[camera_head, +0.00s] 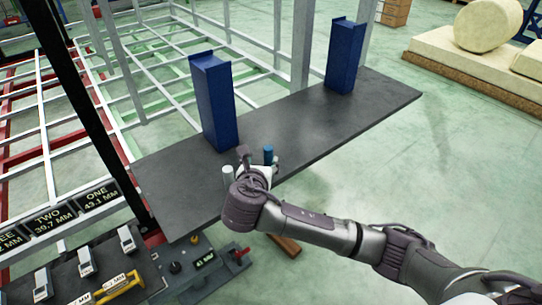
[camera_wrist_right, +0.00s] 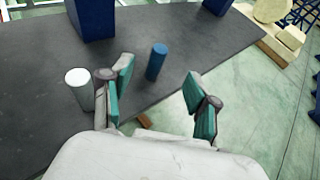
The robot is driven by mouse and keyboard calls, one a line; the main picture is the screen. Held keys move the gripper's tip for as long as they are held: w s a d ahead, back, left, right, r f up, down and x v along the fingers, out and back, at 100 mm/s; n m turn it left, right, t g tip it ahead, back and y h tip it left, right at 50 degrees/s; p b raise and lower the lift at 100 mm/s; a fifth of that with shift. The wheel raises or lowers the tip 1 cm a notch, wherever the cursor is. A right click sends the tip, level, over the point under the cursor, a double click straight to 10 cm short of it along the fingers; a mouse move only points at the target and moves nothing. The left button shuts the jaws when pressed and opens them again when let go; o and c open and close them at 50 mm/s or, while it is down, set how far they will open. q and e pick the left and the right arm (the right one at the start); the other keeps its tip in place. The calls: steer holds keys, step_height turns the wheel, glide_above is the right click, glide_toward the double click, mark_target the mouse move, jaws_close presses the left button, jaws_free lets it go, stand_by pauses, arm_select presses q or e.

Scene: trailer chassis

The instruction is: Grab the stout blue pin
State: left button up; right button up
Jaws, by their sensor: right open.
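The stout blue pin (camera_head: 268,154) stands upright on the dark grey shelf near its front edge. In the right wrist view the blue pin (camera_wrist_right: 156,62) is beyond the fingertips, between them but closer to the left finger. My right gripper (camera_head: 258,165) is at the shelf's front edge; in its wrist view the right gripper (camera_wrist_right: 158,78) is open and empty, its teal-padded fingers spread. A white pin (camera_head: 228,175) stands to the left of the gripper; the white pin (camera_wrist_right: 79,88) shows just outside the left finger. My left gripper is not in view.
The dark shelf (camera_head: 300,125) carries two tall blue blocks (camera_head: 212,100) (camera_head: 343,55) behind the pins. A bench with gauges and number labels (camera_head: 100,196) lies at the lower left. The shelf's right half is mostly clear.

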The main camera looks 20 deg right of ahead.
mark_target(268, 149)
steer(key=x, duration=1.3)
steer(key=shift+s+f, duration=0.25)
steer(key=shift+f, duration=0.05)
jaws_close()
